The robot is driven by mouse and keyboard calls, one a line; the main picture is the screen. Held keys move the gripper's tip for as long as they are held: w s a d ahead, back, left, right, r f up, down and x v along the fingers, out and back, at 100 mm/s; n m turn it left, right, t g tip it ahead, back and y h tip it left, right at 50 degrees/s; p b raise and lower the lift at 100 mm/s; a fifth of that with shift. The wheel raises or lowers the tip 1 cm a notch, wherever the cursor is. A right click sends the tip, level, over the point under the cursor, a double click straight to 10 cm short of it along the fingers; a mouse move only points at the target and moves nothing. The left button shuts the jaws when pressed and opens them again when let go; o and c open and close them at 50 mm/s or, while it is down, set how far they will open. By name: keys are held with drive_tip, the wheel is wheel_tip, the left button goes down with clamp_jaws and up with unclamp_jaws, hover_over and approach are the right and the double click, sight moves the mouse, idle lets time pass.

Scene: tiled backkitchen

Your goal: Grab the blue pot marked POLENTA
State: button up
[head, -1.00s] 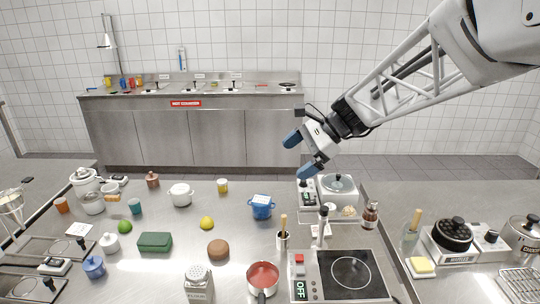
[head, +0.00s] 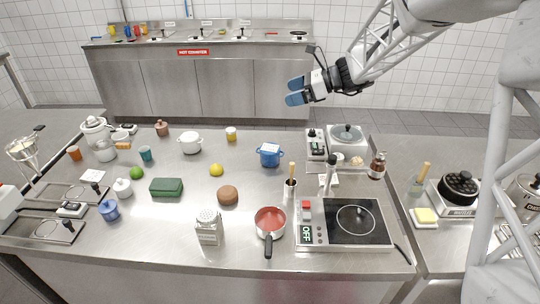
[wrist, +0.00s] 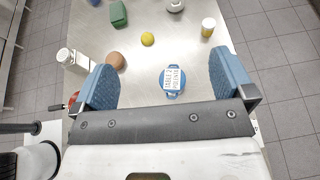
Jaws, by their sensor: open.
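The blue pot (head: 269,157) stands upright on the steel table, right of the lemon, with a white label on top. In the wrist view the same pot (wrist: 172,92) lies between my fingers in the picture, and its label appears to read TABLE 2 POLENTA. My gripper (head: 296,91) is open and empty, in the air above and beyond the pot in the head view. Its two blue fingers (wrist: 166,85) are spread wide in the wrist view. They do not touch the pot. A smaller blue lidded jar (head: 109,210) stands at the table's front left.
Around the pot stand a yellow cup (head: 231,134), a white pot (head: 190,142), a lemon (head: 216,170), a brown round item (head: 228,194) and a scale (head: 316,145). A red saucepan (head: 270,221) and hot plate (head: 355,220) are nearer. Bare steel surrounds the pot.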

approach(275, 148)
drive_tip(key=x, duration=0.4)
drive_tip(key=shift+a+f, duration=0.1)
drive_tip(key=shift+a, duration=0.1)
drive_tip(key=shift+x, duration=1.15)
drive_tip(key=shift+a+f, duration=0.1)
drive_tip(key=shift+x, duration=2.5)
drive_tip(key=c, duration=1.1)
